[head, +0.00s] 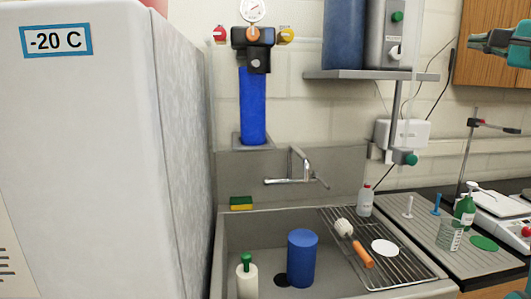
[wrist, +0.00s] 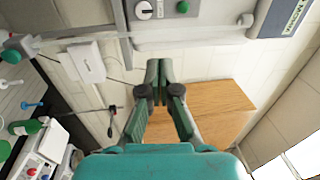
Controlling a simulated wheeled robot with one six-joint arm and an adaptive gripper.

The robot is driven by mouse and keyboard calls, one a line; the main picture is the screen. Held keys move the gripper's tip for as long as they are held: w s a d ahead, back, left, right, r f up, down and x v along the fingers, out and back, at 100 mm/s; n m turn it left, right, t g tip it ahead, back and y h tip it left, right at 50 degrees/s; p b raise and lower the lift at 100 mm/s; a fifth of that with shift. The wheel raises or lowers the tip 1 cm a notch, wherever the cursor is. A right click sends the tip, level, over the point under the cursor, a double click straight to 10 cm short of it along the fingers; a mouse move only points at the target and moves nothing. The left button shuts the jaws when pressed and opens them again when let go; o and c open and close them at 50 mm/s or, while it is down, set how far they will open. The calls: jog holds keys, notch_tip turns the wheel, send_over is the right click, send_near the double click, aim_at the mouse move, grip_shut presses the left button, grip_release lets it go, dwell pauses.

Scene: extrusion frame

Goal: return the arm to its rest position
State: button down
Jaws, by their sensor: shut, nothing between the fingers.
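My gripper (head: 478,40) shows at the upper right edge of the head view, raised high in front of the wooden cabinet (head: 490,68) and pointing left. In the wrist view my gripper (wrist: 158,72) is shut, with its fingertips together and nothing between them. Behind the fingers are the pale wall and the cabinet (wrist: 205,110). Most of my arm lies outside the head view.
A white -20 C freezer (head: 100,130) fills the left. The sink (head: 245,217) holds a blue cylinder (head: 302,258) and a white bottle (head: 247,278). A wall shelf (head: 370,75) carries tanks left of my gripper. A stand (head: 467,150) rises below it.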

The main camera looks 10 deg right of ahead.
jog(key=w+a+f+h, duration=0.1)
jog(key=w+f, duration=0.3)
jog(key=f, duration=1.1)
jog(key=w+a+f, duration=0.2)
jog(key=w+f, duration=0.1)
jog(key=f, duration=1.1)
jog(key=s+a+f+n+g+h, duration=0.15)
jog(key=s+a+f, duration=0.3)
jog(key=f, duration=0.95)
jog(key=s+a+f+n+g, duration=0.15)
jog(key=s+a+f, duration=0.3)
jog(key=f, duration=1.05)
jog(key=s+a+f+n, duration=0.3)
jog(key=s+a+f, duration=0.3)
jog(key=s, duration=0.4)
jog(key=s+a+f+n, duration=0.3)
jog(key=s+a+f, duration=0.1)
jog(key=s+f, duration=0.5)
jog(key=s+a+r+n+g+y, duration=0.1)
jog(key=s+n, duration=0.3)
jog(key=s, duration=0.9)
jog(key=s+a+r+n+y, duration=0.1)
jog(key=s+a+n, duration=0.3)
jog(key=s, duration=0.8)
jog(key=shift+s+a+r+n+g, duration=0.2)
jog(key=shift+s+r+n+g, duration=0.2)
jog(key=shift+r, duration=0.1)
